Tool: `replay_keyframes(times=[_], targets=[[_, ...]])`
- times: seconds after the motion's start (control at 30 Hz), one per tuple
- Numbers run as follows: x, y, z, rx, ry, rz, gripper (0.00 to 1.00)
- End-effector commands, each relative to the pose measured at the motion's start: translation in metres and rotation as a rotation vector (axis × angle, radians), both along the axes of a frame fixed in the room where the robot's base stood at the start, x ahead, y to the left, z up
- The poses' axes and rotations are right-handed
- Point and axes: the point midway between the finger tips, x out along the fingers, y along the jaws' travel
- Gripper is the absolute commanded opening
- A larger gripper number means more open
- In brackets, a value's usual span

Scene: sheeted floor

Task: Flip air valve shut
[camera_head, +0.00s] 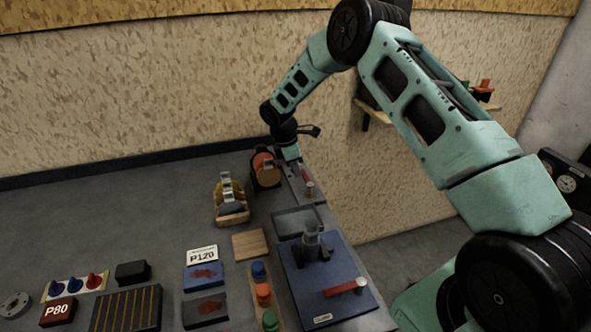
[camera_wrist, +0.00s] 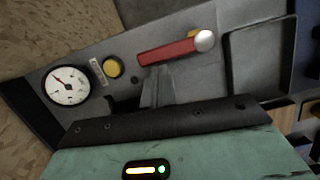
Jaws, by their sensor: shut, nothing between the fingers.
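The air valve lever (camera_wrist: 168,52) is a red bar with a pale round knob (camera_wrist: 205,40), mounted on a grey panel (camera_wrist: 235,85). In the wrist view it lies nearly crosswise, its knob end slightly higher at the right. In the head view the small red lever (camera_head: 306,174) is at the right table edge, beside my gripper (camera_head: 296,163). In the wrist view my gripper (camera_wrist: 155,84) is shut and empty, its fingers just below the lever's left part. I cannot tell whether they touch it. The lever's pivot is partly hidden.
The panel carries a dial gauge (camera_wrist: 66,86) and a yellow button (camera_wrist: 113,67). An orange-and-black machine (camera_head: 265,167) stands left of my gripper. A blue board (camera_head: 300,268) with another red handle (camera_head: 345,287) is nearer. The table's left rear is clear.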

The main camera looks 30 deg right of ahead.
Motion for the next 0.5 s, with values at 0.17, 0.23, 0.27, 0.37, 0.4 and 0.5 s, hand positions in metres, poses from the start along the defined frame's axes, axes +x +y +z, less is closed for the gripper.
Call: replay_keyframes(times=[0.17, 0.23, 0.27, 0.37, 0.4, 0.5], targets=[[0.000, -0.004, -0.001, -0.003, 0.001, -0.036, 0.00], [0.001, -0.006, -0.001, -0.003, 0.001, -0.058, 0.00], [0.001, -0.006, -0.001, -0.003, 0.000, -0.069, 0.00], [0.001, -0.010, -0.001, -0.003, 0.000, -0.118, 0.00], [0.001, -0.012, -0.001, -0.004, 0.001, -0.143, 0.00], [0.001, -0.016, -0.002, -0.004, 0.001, -0.218, 0.00]])
